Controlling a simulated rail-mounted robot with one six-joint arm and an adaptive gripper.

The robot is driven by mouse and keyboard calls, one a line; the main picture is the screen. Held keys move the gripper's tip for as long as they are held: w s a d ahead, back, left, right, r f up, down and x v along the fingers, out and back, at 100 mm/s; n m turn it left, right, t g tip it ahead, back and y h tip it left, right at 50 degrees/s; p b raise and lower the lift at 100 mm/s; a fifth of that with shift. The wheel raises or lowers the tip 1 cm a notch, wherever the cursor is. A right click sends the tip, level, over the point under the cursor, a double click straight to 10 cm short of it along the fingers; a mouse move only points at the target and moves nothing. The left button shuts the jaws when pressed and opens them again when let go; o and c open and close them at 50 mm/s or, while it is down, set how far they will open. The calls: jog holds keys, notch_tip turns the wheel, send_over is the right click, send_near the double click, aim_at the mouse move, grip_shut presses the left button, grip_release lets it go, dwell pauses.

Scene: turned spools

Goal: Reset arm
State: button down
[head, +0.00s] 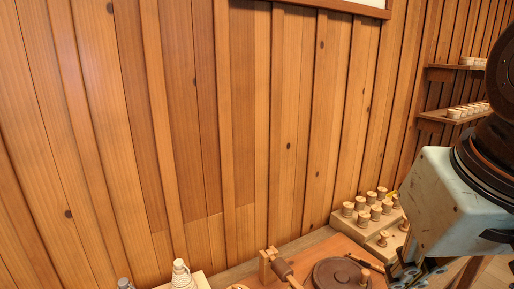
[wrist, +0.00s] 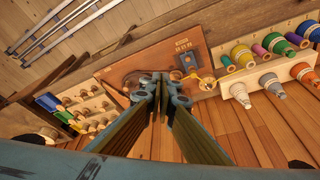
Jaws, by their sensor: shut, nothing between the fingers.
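My gripper (wrist: 160,82) shows in the middle of the wrist view, its fingers together and nothing held between them. It is above the reddish-brown work board (wrist: 128,66). In the head view my arm comes in from the right, and the gripper (head: 408,275) is at the bottom right, partly cut off by the frame edge. It appears in front of the stepped wooden stand (head: 352,226).
Several wooden spools (head: 376,213) stand on the stepped stand. A dark round disc (head: 335,275) and a wooden device (head: 268,262) sit on the board. In the wrist view, a rack (wrist: 240,94) of coloured spools is at right. The plank wall (head: 230,130) stands behind.

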jog(key=shift+n, duration=0.3)
jog(key=shift+s+a+r, duration=0.1)
jog(key=shift+s+a, duration=0.05)
jog(key=shift+s, duration=0.8)
jog(key=shift+s+a+r, duration=0.1)
jog(key=shift+s+a, duration=0.05)
jog(key=shift+s, duration=0.75)
jog(key=shift+s+a, duration=0.15)
jog(key=shift+s, duration=0.8)
